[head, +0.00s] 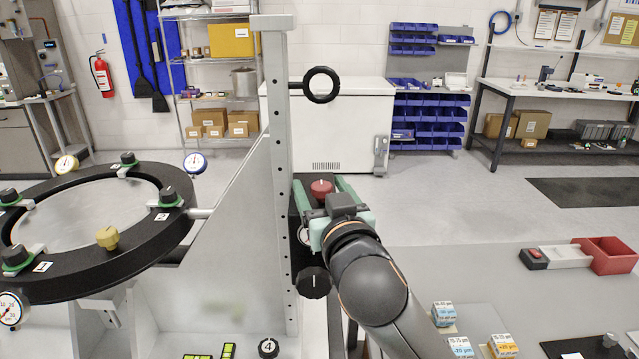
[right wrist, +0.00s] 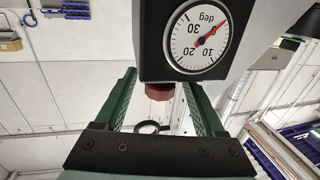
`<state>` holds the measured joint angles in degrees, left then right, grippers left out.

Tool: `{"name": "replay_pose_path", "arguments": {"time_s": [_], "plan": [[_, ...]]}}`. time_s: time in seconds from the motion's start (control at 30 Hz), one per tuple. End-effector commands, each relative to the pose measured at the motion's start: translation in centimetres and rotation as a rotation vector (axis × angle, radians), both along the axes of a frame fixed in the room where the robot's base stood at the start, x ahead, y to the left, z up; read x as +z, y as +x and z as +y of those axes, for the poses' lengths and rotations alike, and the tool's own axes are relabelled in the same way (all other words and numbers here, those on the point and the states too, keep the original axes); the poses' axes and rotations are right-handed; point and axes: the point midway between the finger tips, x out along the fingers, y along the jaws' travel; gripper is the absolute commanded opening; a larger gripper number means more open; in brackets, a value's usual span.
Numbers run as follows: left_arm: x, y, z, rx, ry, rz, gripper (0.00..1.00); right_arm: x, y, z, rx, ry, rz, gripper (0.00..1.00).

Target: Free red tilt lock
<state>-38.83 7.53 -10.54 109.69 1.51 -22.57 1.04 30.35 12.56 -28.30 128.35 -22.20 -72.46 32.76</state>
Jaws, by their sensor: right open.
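The red tilt lock (head: 321,188) is a round red knob on a dark block beside the upright grey post (head: 279,150). My right gripper (head: 322,186) is open, with one green finger on each side of the knob. In the right wrist view the knob (right wrist: 160,91) shows between the open fingers of my right gripper (right wrist: 160,84). A gap shows between the knob and each finger there, and it is not held. A dial (right wrist: 198,38) marked in degrees, with a red needle, sits on the block's face. My left gripper is not in view.
A black ring handle (head: 321,85) sticks out from the post above the knob. A black knob (head: 313,282) is below my gripper. A large black ring (head: 95,285) with clamps stands at the left. A grey table (head: 500,290) with small boxes and a red bin (head: 608,256) is at the right.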

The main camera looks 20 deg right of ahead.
Motion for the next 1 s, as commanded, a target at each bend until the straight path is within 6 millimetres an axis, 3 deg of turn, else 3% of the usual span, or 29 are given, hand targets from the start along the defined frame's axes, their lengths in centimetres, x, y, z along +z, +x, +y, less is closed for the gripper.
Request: {"name": "replay_pose_path", "arguments": {"time_s": [0.23, 0.83, 1.0], "plan": [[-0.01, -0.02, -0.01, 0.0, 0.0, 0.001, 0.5, 0.0, -0.01, 0.0, 0.0, 0.0, 0.0, 0.69], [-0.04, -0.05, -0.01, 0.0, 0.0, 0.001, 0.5, 0.03, 0.0, -0.02, 0.0, 0.0, -0.001, 0.02], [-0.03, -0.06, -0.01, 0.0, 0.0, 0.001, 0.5, 0.04, 0.0, -0.02, -0.001, 0.0, -0.001, 0.0]]}}
